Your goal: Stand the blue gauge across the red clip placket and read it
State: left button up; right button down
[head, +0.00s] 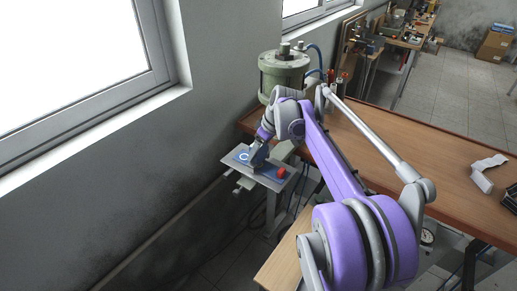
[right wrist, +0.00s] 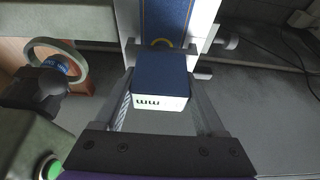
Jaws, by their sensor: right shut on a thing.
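The blue gauge (right wrist: 160,75) is a small block with a blue top and a white face marked "mm". In the right wrist view my right gripper (right wrist: 163,98) is shut on it, one finger on each side. Just beyond it lies a strip of blue cloth (right wrist: 165,18) between pale plates; whether the gauge touches it I cannot tell. In the head view my right gripper (head: 257,160) is over a pale plate (head: 277,183) with blue cloth. A red clip (head: 281,172) sits at the plate's right side. The gauge is hard to make out there. My left gripper is not in view.
A green pneumatic cylinder (head: 284,68) stands behind the plate. A wooden bench (head: 430,150) runs to the right, with a white bracket (head: 487,172) on it. A wall and window are on the left. In the wrist view a round ring (right wrist: 58,62) is close on the left.

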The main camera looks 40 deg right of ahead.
jog(key=shift+f, duration=0.3)
grip_release()
jog(key=v, duration=1.1)
jog(key=s+a+f+m, duration=0.1)
jog(key=s+a+f, duration=0.8)
jog(key=a, duration=0.3)
jog(key=s+a+f+m+t+h, duration=0.1)
jog(key=s+a+f+m, duration=0.1)
jog(key=s+a+f, duration=0.8)
jog(key=a, duration=0.2)
jog(key=shift+s+a+f, duration=0.3)
jog(key=shift+a, duration=0.05)
dwell(0.5)
